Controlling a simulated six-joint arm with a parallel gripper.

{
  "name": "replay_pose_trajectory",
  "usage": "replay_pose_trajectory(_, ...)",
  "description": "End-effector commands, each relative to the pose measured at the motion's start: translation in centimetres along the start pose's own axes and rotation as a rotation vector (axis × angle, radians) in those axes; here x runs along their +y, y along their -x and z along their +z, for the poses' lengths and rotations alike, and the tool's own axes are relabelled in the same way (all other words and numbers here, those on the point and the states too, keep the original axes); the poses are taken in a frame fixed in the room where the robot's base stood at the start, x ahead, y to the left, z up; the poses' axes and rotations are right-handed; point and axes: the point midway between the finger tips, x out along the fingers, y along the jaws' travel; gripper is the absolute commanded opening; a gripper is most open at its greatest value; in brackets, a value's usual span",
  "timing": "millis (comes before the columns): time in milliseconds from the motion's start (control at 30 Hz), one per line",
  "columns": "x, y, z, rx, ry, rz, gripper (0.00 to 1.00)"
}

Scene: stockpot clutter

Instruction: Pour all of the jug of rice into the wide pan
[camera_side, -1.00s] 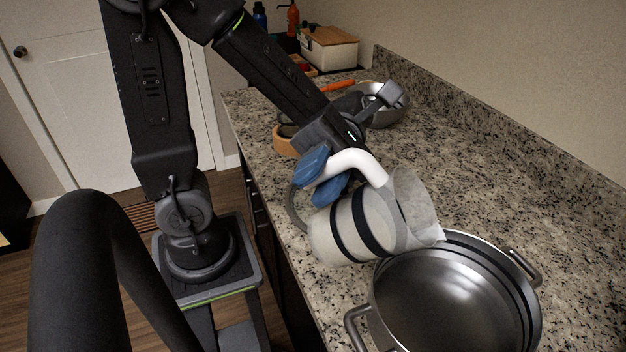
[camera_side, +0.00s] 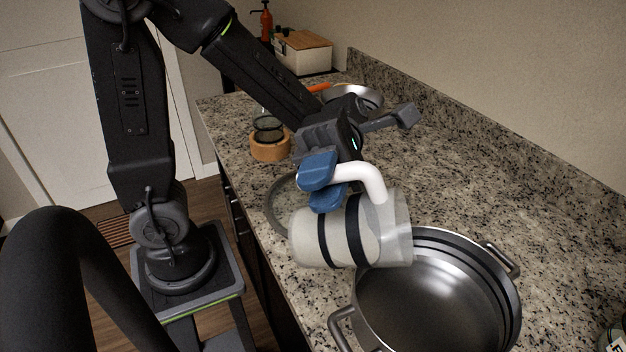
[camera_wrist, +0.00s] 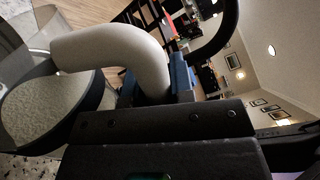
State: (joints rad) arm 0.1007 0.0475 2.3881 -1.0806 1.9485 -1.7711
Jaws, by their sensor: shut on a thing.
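The jug (camera_side: 337,236) is clear with dark bands, a white handle (camera_side: 366,178) and pale rice inside. My gripper (camera_side: 323,184), with blue fingertips, is shut on the handle. The wide pan (camera_side: 430,290) is steel and stands on the counter; its visible inside looks bare, and the jug hides part of its left rim. The wrist view shows the handle (camera_wrist: 110,47) close up and the rice (camera_wrist: 45,108) in the jug. I see no falling rice.
A grey round lid or dish (camera_side: 282,205) lies behind the jug. A wooden ring holder (camera_side: 270,147) with a glass item and a metal bowl (camera_side: 355,96) stand farther back. A jar (camera_side: 612,338) is cut off at lower right.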

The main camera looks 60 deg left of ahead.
Motion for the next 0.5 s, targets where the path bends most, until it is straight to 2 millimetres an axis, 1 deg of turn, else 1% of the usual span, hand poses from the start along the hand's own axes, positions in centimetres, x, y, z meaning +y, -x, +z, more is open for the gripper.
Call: replay_pose_trajectory(500, 0.7, 0.0, 1.5, 0.000, 0.131, -0.002, 0.00)
